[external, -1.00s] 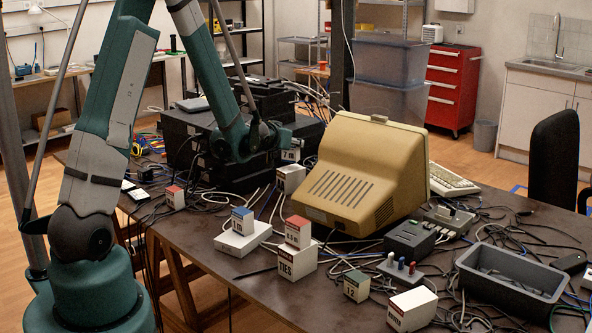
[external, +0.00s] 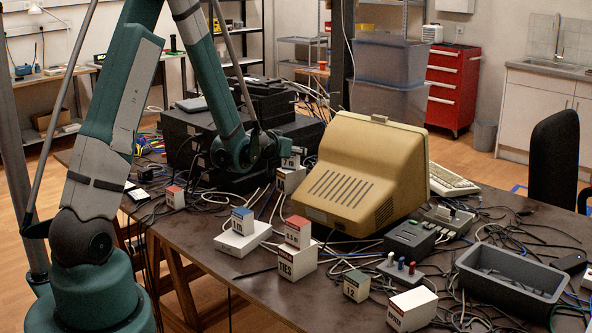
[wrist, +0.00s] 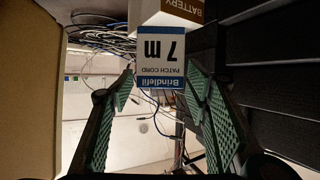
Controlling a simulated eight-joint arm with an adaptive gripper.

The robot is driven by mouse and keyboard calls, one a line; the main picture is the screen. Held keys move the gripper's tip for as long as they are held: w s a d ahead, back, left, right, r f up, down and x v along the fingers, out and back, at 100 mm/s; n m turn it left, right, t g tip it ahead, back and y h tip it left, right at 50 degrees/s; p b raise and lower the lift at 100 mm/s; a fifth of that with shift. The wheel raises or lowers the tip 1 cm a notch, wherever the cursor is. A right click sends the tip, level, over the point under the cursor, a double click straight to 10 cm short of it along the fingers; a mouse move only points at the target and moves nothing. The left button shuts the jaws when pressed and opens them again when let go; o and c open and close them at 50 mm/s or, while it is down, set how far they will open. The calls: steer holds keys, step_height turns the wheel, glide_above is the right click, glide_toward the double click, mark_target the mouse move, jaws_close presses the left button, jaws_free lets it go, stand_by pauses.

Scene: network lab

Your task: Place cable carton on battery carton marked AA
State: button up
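The cable carton, marked 7 m PATCH CORD with a blue band, shows upside down in the wrist view (wrist: 162,68). It sits against the battery carton (wrist: 178,14), whose brown band reads BATTERY. The AA mark is not readable. In the external view the small cable carton (external: 291,161) appears on top of the white battery carton (external: 290,180), left of the beige monitor. My gripper (wrist: 155,85) is open, its green-padded fingers apart on either side of the view, with clear gaps to the cable carton just beyond the tips. It also shows in the external view (external: 282,149).
The beige monitor (external: 365,175) stands close on the right, and black stacked equipment (external: 190,140) on the left. Loose cables lie around the battery carton. Other small cartons, including one marked TIES (external: 291,262), stand toward the front. A grey bin (external: 512,282) is at the right.

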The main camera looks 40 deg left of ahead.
steer(key=shift+r, duration=0.2)
steer(key=p+v, duration=0.2)
steer(key=v, duration=1)
stand_by(0.4)
steer(key=shift+d, duration=0.1)
stand_by(0.5)
steer(key=s+d+r+m+g+h, duration=0.2)
steer(key=s+d+r+g, duration=0.1)
steer(key=s+d+r, duration=0.85)
steer(key=s+d+m+g+h, duration=0.1)
steer(key=s+d, duration=0.3)
steer(key=s, duration=0.7)
steer(key=s+d+r+m+g+h, duration=0.1)
steer(key=s+d, duration=0.4)
steer(key=s, duration=0.7)
steer(key=shift+g+h, duration=0.3)
steer(key=shift+h, duration=0.2)
steer(key=shift+o, duration=0.6)
steer(key=shift+s+d+r, duration=0.1)
steer(key=shift+s, duration=0.05)
